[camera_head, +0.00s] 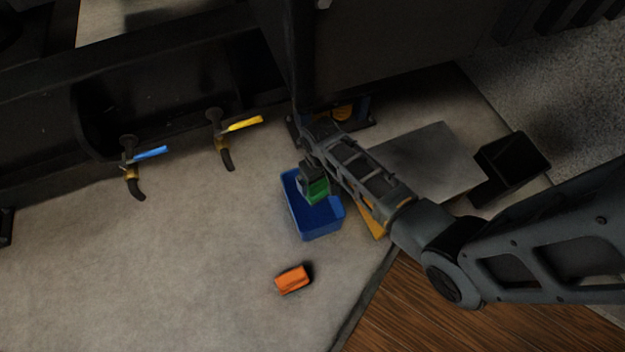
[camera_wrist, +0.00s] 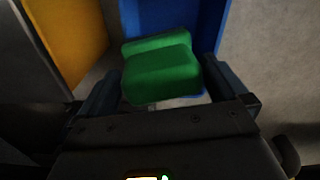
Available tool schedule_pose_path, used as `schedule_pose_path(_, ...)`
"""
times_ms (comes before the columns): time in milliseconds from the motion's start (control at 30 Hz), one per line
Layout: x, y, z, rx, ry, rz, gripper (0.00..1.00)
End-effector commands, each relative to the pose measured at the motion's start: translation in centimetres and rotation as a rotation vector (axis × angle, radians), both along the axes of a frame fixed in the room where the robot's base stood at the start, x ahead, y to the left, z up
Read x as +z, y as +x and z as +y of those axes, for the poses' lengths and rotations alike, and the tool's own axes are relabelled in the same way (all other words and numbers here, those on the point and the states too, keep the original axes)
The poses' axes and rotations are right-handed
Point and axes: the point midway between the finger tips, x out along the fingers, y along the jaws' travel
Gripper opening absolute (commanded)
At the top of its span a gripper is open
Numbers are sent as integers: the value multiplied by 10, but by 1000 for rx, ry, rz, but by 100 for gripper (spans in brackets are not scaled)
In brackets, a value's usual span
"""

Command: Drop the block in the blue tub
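A green block (camera_head: 318,190) is held at my gripper (camera_head: 312,178). In the wrist view the green block (camera_wrist: 162,72) sits between the two fingers of my gripper (camera_wrist: 162,85), which look closed against its sides. The blue tub (camera_head: 321,232) stands on the floor under the gripper, and its blue wall (camera_wrist: 213,22) shows beyond the block in the wrist view. In the head view the block appears over the tub's opening. How far it is above the tub's bottom I cannot tell. The gripper and block hide part of the tub's inside.
An orange block (camera_head: 292,279) lies on the floor in front of the tub. A yellow-orange object (camera_head: 371,222) stands right of the tub, near a grey plate (camera_head: 432,150) and a black open box (camera_head: 513,168). Valves with blue (camera_head: 151,153) and yellow (camera_head: 245,123) handles are left.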

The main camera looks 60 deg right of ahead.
Motion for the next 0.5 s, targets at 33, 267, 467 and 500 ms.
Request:
schedule_pose_path(33, 0, 0, 0, 0, 0, 0, 100)
schedule_pose_path(267, 13, 0, 0, 0, 0, -1, 100)
schedule_pose_path(467, 48, 0, 0, -1, -1, -2, 100)
schedule_pose_path(500, 54, 0, 0, 0, 0, -1, 100)
